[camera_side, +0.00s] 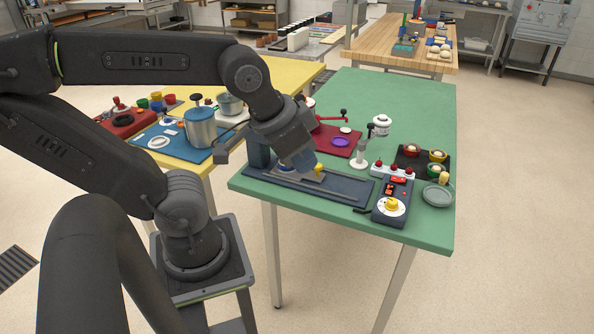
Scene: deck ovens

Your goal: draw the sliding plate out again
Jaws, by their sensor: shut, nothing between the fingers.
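The sliding plate (340,189) looks like a flat piece lying along a dark blue tray-like base (352,197) near the front edge of the green table. A small yellow knob (319,168) stands at the plate. My gripper (308,170) points down over the base, just left of the knob. Its fingers are shut and nothing shows between them. Whether the fingertips touch the knob or the plate I cannot tell. My gripper and wrist hide part of the base and whatever lies behind them.
A control box with a yellow dial (391,206) stands close right of the base, with a strip of red buttons (393,171) behind it. A white stand (360,153) and a red mat (336,141) lie behind the base. The back of the green table (400,95) is clear.

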